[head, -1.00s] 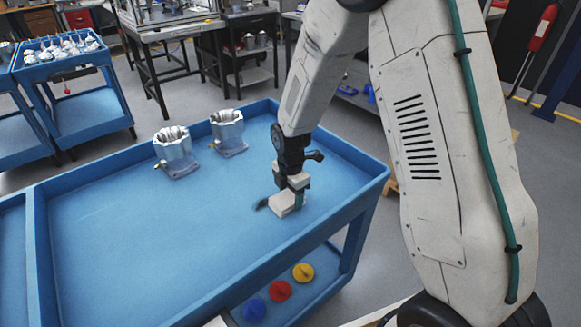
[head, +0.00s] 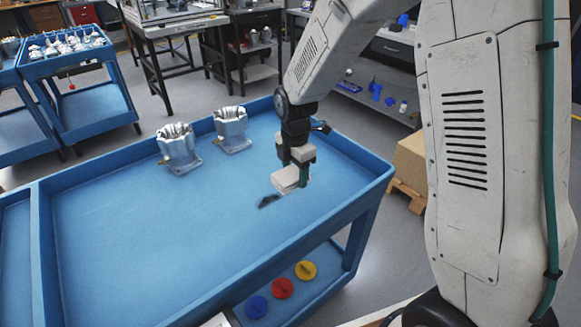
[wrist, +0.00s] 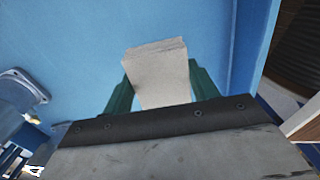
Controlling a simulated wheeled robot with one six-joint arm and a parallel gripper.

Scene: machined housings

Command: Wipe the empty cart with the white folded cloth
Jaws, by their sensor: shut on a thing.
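My gripper (head: 296,166) is shut on the white folded cloth (head: 289,181) and holds it over the right part of the blue cart (head: 150,240). The cloth seems a little above the cart top, though the gap is hard to judge. A dark mark (head: 268,201) lies on the cart top just left of and below the cloth. In the wrist view the cloth (wrist: 160,72) sticks out between my two green fingers. Two metal housings, a left one (head: 179,150) and a right one (head: 232,130), stand near the cart's back edge, so this cart is not empty.
Red (head: 282,288), yellow (head: 306,271) and blue (head: 256,306) round pieces lie on the lower shelf. A raised rim (head: 345,160) borders the cart top. Another blue cart (head: 65,70) with several small parts stands at the back left. The cart's middle and front are clear.

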